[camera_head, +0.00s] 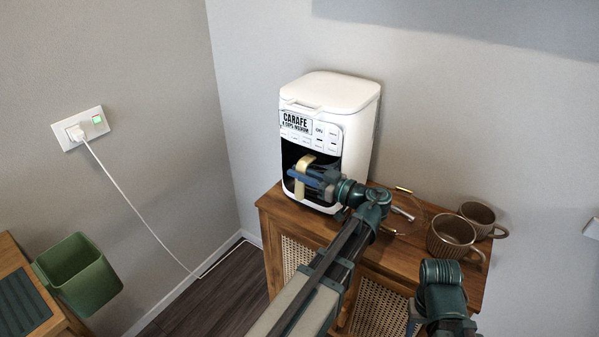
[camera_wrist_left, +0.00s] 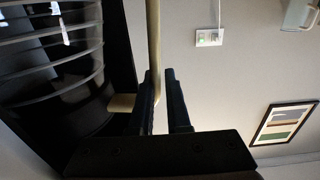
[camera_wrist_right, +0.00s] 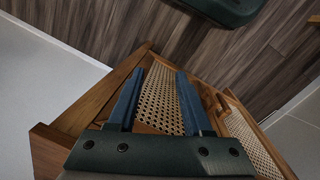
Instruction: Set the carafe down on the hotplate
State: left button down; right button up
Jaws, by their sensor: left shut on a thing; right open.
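The white coffee maker (camera_head: 340,104) stands on the wooden cabinet top, its dark front bay open. The carafe's pale brass handle (camera_head: 300,175) shows at the bay, upright. My left gripper (camera_head: 312,177) is at this handle, shut on it. In the left wrist view the handle (camera_wrist_left: 154,45) runs down between the fingers, and the dark, ribbed carafe body (camera_wrist_left: 50,60) fills the left side. The hotplate is hidden, so I cannot tell whether the carafe touches it. My right gripper (camera_wrist_right: 160,98) is open and empty beside the cabinet's cane front.
Two brown mugs (camera_head: 451,236) stand on the right of the cabinet top (camera_head: 400,240). A glass-like item with a brass end (camera_head: 404,190) lies behind my left wrist. A white cord (camera_head: 130,203) runs from the wall socket. A green bin (camera_head: 80,275) is at far left.

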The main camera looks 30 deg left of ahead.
pick_arm(q)
jog(key=shift+w+d+f+b, duration=0.2)
jog(key=shift+w+f+b, duration=0.05)
jog(key=shift+f+b, duration=0.15)
jog(key=shift+s+a+r, duration=0.1)
jog(key=shift+a, duration=0.25)
jog(key=shift+d, duration=0.2)
jog(key=c, duration=1.3)
grip_release()
jog(key=o, duration=0.4)
pick_arm(e)
jog(key=shift+w+a+f, duration=0.1)
jog(key=shift+a+f, duration=0.3)
jog(key=shift+f, duration=0.05)
